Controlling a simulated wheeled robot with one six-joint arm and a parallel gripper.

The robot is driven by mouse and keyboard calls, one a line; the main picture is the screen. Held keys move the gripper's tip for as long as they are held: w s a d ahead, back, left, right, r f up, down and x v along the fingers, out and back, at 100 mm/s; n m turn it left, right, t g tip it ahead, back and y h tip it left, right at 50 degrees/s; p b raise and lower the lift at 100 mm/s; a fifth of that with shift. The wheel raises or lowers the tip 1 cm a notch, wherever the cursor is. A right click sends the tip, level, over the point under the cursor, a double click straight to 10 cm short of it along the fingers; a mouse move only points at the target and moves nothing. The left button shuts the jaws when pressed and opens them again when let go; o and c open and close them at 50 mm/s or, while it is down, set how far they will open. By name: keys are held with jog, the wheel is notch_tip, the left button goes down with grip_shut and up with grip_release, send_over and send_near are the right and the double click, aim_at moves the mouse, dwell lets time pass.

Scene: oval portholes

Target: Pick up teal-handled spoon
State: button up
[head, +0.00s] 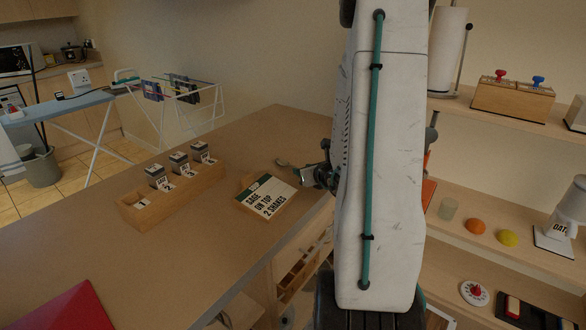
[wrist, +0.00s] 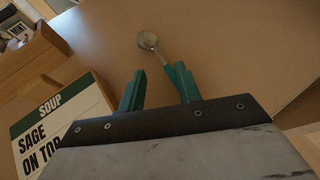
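The teal-handled spoon (wrist: 148,42) lies on the wooden counter, its round metal bowl pointing away from my gripper in the wrist view. Its neck runs down toward my right finger, and a bit of teal handle shows close beside that finger; the rest is hidden. I cannot tell whether they touch. In the head view the spoon's bowl (head: 283,163) shows left of my gripper (head: 311,171). In the wrist view my gripper (wrist: 158,82) has its two teal fingers apart, with bare counter visible between them.
A recipe card on a wooden stand (head: 266,197), reading "SAGE ON TOP 2 SHAKES", stands close by. A wooden box with labelled jars (head: 172,195) sits further left. The counter (head: 140,250) is clear in front of it. Shelves stand at right.

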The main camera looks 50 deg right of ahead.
jog(key=x, duration=0.5)
jog(key=shift+w, duration=0.2)
grip_shut()
